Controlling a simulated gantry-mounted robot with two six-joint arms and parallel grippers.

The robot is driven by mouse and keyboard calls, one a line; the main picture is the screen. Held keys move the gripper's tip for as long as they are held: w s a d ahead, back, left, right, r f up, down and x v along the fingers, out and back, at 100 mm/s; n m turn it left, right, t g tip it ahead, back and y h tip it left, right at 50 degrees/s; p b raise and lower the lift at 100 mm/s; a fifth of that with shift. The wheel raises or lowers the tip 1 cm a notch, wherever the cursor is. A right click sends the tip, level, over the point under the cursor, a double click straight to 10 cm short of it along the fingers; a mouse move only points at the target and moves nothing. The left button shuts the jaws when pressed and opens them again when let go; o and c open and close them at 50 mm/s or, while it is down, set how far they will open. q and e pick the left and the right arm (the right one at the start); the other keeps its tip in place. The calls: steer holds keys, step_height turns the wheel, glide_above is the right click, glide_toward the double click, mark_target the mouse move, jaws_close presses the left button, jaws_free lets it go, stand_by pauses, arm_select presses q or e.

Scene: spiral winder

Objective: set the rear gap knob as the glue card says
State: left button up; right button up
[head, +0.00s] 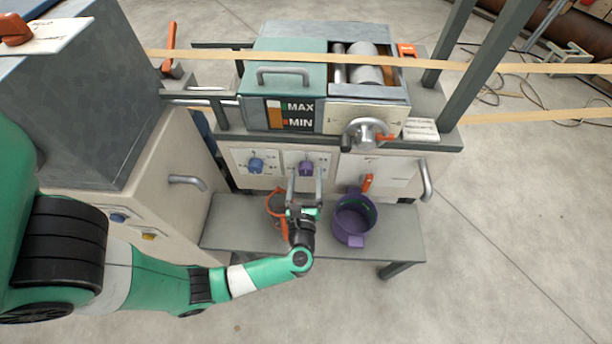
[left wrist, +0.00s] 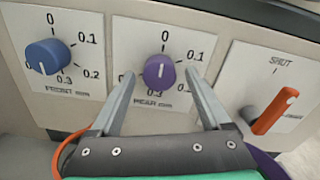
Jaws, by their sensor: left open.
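The rear gap knob (head: 306,168) is purple, on a white dial plate on the machine front. In the left wrist view the purple knob (left wrist: 159,72) has a white mark that looks roughly upright; its exact setting is hard to tell. The visible scale reads 0, 0.1, 0.2 and 0.3, partly hidden by the fingers. My left gripper (head: 305,181) is open, its fingers on either side of the knob in the picture; contact cannot be told. A small white card (head: 421,128) lies right of the crank, its print unreadable; I cannot tell if it is the glue card. My right gripper is out of view.
The blue front knob (left wrist: 47,57) sits left of the rear one. An orange shut-off lever (left wrist: 275,111) is to the right. A purple pot (head: 355,217) and an orange looped item (head: 276,204) are on the grey shelf (head: 395,240) below. A steel crank (head: 367,134) protrudes above.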

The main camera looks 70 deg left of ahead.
arm_select(q)
steer(key=shift+w+a, duration=0.15)
steer(key=shift+a, duration=0.4)
jaws_close()
